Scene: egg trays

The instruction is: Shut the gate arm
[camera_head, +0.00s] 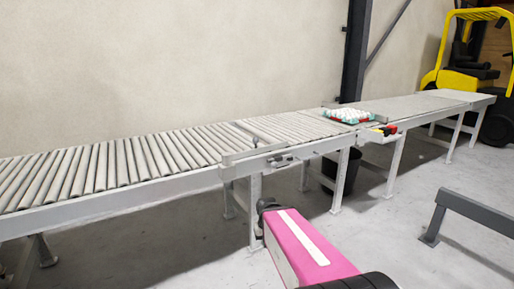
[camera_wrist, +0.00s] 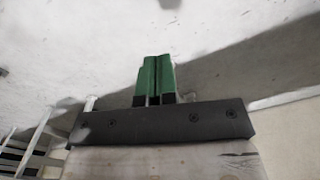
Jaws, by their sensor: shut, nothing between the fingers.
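A pale metal bar (camera_head: 290,147) runs along the near side of the roller conveyor, with a small dark knob or lever (camera_head: 255,141) near its left part. This looks like the gate arm, but it is too small to tell whether it is open or shut. My gripper (camera_wrist: 156,76) shows in the wrist view with its two green fingers together and nothing between them. It is over grey floor, apart from any object. In the head view my pink arm reaches up from the bottom, below the bar; the fingers cannot be made out there.
The roller conveyor (camera_head: 130,160) runs along the wall. An egg tray (camera_head: 347,116) sits on it at the right, near a red and yellow item (camera_head: 385,130). A black bin (camera_head: 338,168) stands underneath. A low dark rail (camera_head: 475,213) and yellow forklift (camera_head: 462,80) are at right.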

